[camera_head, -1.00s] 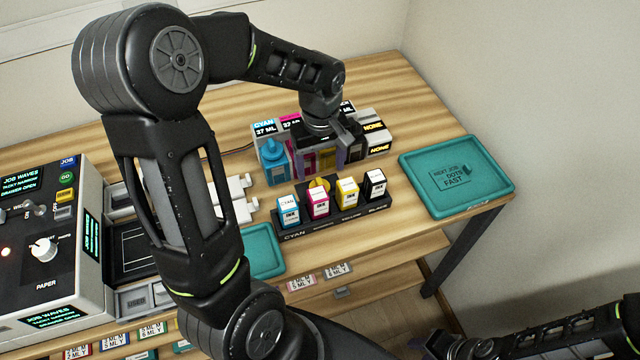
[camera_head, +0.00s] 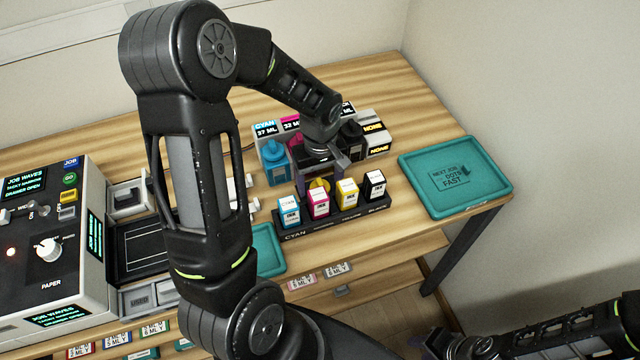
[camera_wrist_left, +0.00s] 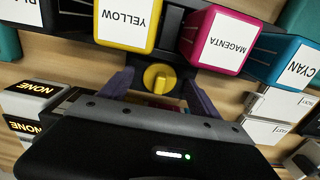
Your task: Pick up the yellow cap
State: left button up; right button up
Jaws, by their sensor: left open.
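The yellow cap (camera_head: 318,186) is a small round knob with a raised grip bar, just behind the magenta and yellow ink cartridges in the head view. In the left wrist view the cap (camera_wrist_left: 158,77) lies between the two purple fingers of my left gripper (camera_wrist_left: 158,84). A gap shows on both sides, so the fingers are open around it and not visibly touching it. In the head view my left gripper (camera_head: 320,176) points down behind the cartridge row. My right gripper (camera_head: 455,345) is at the bottom right edge; its jaws are not clear.
Cyan (camera_head: 289,211), magenta (camera_head: 317,203), yellow (camera_head: 346,193) and black (camera_head: 374,185) cartridges stand in a dark rack, close to the left gripper. Ink bottles, including a cyan one (camera_head: 276,165), stand behind. A teal tray (camera_head: 409,180) lies right, a control box (camera_head: 50,270) left.

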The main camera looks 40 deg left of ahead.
aim_at(320, 181)
dwell(0.4)
pick_arm(q)
jog(key=c, duration=1.4)
jog(key=shift+r, duration=0.15)
notch_tip(320, 181, up, 10)
jog(key=shift+f+b, duration=0.1)
jog(key=shift+b, duration=0.45)
